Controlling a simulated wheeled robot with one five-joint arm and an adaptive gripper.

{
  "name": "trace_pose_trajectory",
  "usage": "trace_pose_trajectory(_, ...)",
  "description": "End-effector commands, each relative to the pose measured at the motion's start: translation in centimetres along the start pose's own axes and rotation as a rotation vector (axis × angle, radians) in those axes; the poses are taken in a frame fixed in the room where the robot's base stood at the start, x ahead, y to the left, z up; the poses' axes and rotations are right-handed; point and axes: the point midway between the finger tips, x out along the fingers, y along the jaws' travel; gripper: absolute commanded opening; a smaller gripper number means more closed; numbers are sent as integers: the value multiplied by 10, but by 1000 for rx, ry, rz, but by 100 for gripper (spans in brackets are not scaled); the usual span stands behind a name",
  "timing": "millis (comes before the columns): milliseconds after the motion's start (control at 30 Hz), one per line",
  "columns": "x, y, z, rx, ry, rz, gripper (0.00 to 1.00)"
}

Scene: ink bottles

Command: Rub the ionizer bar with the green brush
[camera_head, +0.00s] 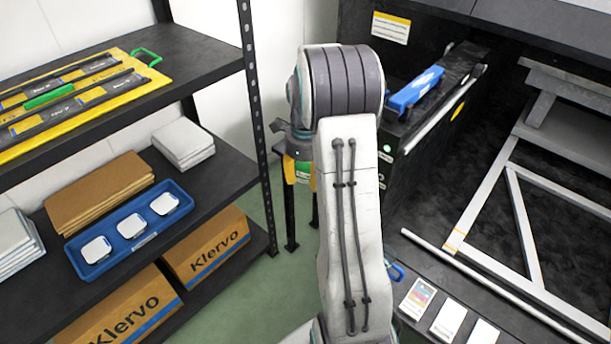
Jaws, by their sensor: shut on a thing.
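My gripper (297,147) hangs to the left of my upper arm, partly hidden by it, and points down. A small green thing with a pale patch (303,170) shows just below it, partly covered; it may be the green brush, but its bristles are not visible. On the upper shelf at left, a yellow board (75,112) carries long dark bars (85,98) with pale labels; one may be the ionizer bar. My gripper is well to the right of the board.
A dark shelf post (254,110) stands between the board and my arm. The lower shelf holds a blue tray (98,270) with white pieces. Klervo cartons (207,250) sit below. At right is a dark machine with a blue part (415,92) and a pale frame (522,220).

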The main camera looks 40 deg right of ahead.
Motion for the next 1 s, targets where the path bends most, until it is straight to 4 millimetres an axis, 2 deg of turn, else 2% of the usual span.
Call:
trace_pose_trajectory(33, -8, 0, 0, 0, -1, -2, 16)
trace_pose_trajectory(233, -20, 0, 0, 0, -1, -1, 16)
trace_pose_trajectory(533, -51, 0, 0, 0, -1, -1, 16)
trace_pose_trajectory(667, -74, 0, 0, 0, -1, -2, 16)
trace_pose_trajectory(1000, -148, 0, 0, 0, -1, -1, 16)
